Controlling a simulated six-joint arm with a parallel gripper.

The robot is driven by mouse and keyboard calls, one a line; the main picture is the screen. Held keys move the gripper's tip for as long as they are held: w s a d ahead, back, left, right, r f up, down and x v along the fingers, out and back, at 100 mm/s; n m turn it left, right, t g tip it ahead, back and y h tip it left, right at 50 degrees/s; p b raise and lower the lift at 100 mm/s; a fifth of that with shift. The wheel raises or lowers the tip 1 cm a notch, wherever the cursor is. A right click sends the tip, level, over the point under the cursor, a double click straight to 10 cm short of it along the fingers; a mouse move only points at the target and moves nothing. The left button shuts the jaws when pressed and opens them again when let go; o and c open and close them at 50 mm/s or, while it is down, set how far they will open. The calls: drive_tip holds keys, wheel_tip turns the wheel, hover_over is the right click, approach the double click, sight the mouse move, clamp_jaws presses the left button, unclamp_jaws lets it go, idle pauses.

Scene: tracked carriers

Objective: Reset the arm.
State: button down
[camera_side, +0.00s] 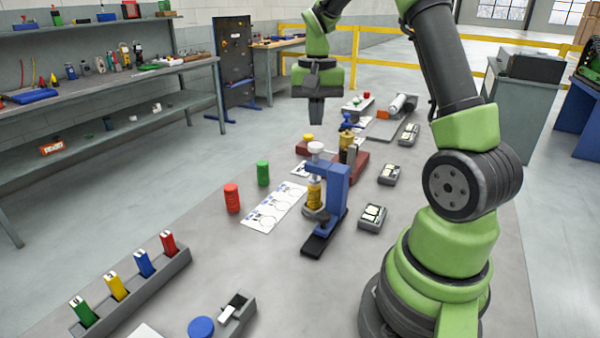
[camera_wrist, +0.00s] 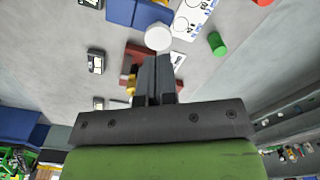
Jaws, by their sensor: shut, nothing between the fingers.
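My gripper (camera_side: 316,110) hangs from the green wrist above the far part of the table (camera_side: 180,262) in the side view, pointing down. In the wrist view the fingers of my gripper (camera_wrist: 156,62) lie together, with nothing between them. In that view they overlap the red fixture (camera_wrist: 135,57) beyond them. The blue press stand (camera_side: 332,195) holds a yellow cylinder (camera_side: 314,192) under a white knob (camera_side: 315,147), and the knob also shows in the wrist view (camera_wrist: 158,37).
A red cylinder (camera_side: 232,198) and a green cylinder (camera_side: 263,173) stand left of a printed sheet (camera_side: 272,206). A grey rack (camera_side: 135,290) holds several coloured carriers at the front left. Small grey boxes (camera_side: 372,217) lie right of the press. Open air surrounds my gripper.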

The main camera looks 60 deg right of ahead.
drive_tip(key=s+a+r+n+t, duration=0.4)
drive_tip(key=a+r, duration=0.5)
drive_tip(key=a, duration=0.5)
drive_tip(key=s+a+n+t+y, duration=0.2)
drive_tip(key=s+a+n+t, duration=0.1)
drive_tip(key=s+a, duration=0.4)
drive_tip(key=shift+s+a+r+n, duration=0.2)
drive_tip(key=shift+s+n, duration=0.2)
drive_tip(key=shift+s, duration=0.45)
